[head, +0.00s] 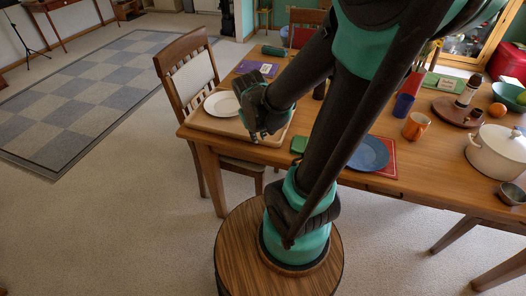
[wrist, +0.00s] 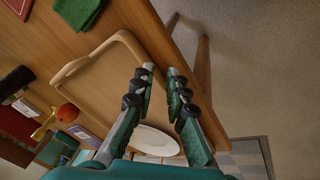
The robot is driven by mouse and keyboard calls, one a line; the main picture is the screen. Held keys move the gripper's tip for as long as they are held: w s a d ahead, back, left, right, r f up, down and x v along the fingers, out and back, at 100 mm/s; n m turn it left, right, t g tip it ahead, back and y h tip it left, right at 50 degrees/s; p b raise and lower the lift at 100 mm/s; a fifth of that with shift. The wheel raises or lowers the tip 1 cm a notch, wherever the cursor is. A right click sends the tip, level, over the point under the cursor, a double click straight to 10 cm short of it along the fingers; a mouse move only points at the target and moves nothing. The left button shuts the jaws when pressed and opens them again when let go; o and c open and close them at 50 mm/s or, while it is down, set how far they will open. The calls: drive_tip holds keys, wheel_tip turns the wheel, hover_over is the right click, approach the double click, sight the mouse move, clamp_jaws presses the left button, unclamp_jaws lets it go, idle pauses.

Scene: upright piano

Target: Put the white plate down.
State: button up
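The white plate (head: 222,104) lies flat on the wooden tray (head: 212,125), at the left end of the table. In the wrist view the plate (wrist: 153,139) shows low in the picture, partly hidden behind my fingers, with the bare part of the tray (wrist: 110,75) beyond. My gripper (head: 261,135) is over the tray's right part, to the right of the plate. In the wrist view my gripper (wrist: 159,71) has its fingertips apart by a small gap, with nothing held between them. Its hand hides some of the tray.
A wooden chair (head: 187,65) stands close behind the tray's left side. A green cloth (wrist: 78,12) lies near the tray. To the right are a blue plate (head: 370,152), an orange mug (head: 416,126) and a white pot (head: 497,152).

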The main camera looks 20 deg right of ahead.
drive_tip(key=s+f+m+t+y, duration=0.1)
drive_tip(key=s, duration=0.5)
drive_tip(key=shift+s+a+f+m+y, duration=0.15)
drive_tip(key=shift+a+f+m+y, duration=0.05)
drive_tip(key=shift+f+m+y, duration=0.2)
